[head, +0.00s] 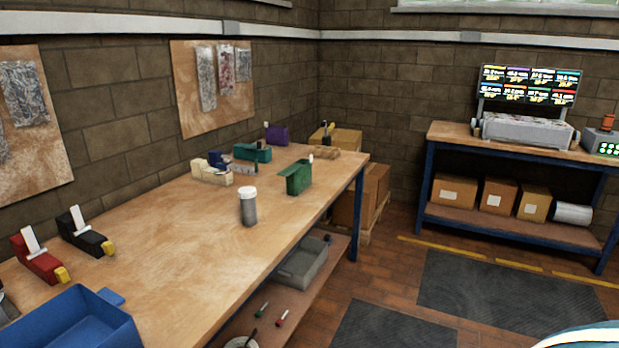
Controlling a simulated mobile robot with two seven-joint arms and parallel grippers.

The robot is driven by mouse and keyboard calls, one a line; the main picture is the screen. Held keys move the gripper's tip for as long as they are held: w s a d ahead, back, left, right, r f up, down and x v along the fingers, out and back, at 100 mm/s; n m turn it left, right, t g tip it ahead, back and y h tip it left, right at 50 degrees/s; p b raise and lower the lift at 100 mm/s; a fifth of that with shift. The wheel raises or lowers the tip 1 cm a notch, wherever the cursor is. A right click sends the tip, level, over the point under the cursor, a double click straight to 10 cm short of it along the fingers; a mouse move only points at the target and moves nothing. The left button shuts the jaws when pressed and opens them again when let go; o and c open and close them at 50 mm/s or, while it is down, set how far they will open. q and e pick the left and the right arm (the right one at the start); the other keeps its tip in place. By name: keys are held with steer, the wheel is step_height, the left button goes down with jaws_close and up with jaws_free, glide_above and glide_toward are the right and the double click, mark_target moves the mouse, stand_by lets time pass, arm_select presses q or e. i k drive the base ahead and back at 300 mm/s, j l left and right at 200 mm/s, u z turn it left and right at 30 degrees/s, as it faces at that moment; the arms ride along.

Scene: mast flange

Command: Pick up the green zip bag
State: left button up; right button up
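A dark green, boxy item (298,178) stands on the wooden workbench (190,265), near its far right edge. It is the greenest thing on the bench, but it is too small to tell for sure whether it is the zip bag. A teal item (253,153) sits farther back and to its left, beside a cream dispenser (210,173). Neither of my grippers shows in the head view.
A grey bottle with a white lid (248,208) stands in front of the green item. Red (38,262) and black (85,236) dispensers and a blue bin (75,325) are at the near left. A second bench (505,143) stands at right.

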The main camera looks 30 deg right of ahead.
mark_target(298, 175)
steer(key=i+l+z, duration=0.3)
steer(key=i+l, duration=0.45)
steer(key=l, duration=0.25)
steer(key=i+l+z, duration=0.3)
steer(key=i+l, duration=0.5)
steer(key=i, duration=0.05)
